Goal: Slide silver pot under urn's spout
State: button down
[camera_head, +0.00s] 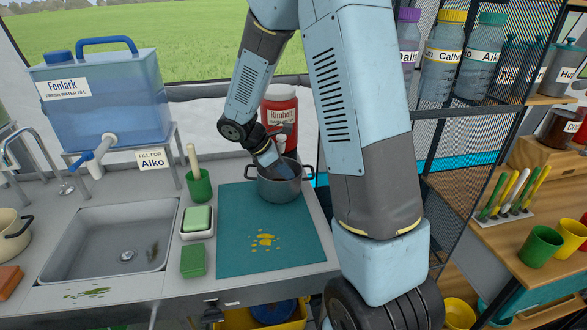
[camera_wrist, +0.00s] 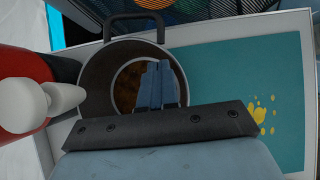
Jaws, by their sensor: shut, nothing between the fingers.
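The silver pot (camera_head: 280,190) stands upright at the back of a teal mat (camera_head: 285,240), its two handles pointing left and right. In the wrist view the pot (camera_wrist: 98,72) is seen from above with something brown inside. My gripper (camera_head: 284,170) is shut and empty. Its fingertips reach over or into the pot's opening (camera_wrist: 160,70); whether they touch its inner wall I cannot tell.
A blue Fenlark water tank (camera_head: 110,100) stands on a rack by the sink (camera_head: 125,240). A green cup with a brush (camera_head: 198,183) and a sponge dish (camera_head: 197,222) are left of the mat. Yellow spots mark the mat's front, which is otherwise clear.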

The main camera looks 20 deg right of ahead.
jog(key=w+a+r, duration=0.2)
jog(key=a, duration=0.9)
jog(key=shift+a, duration=0.25)
jog(key=c, duration=1.8)
grip_release()
jog(key=shift+w, duration=0.1)
jog(key=shift+c, duration=0.2)
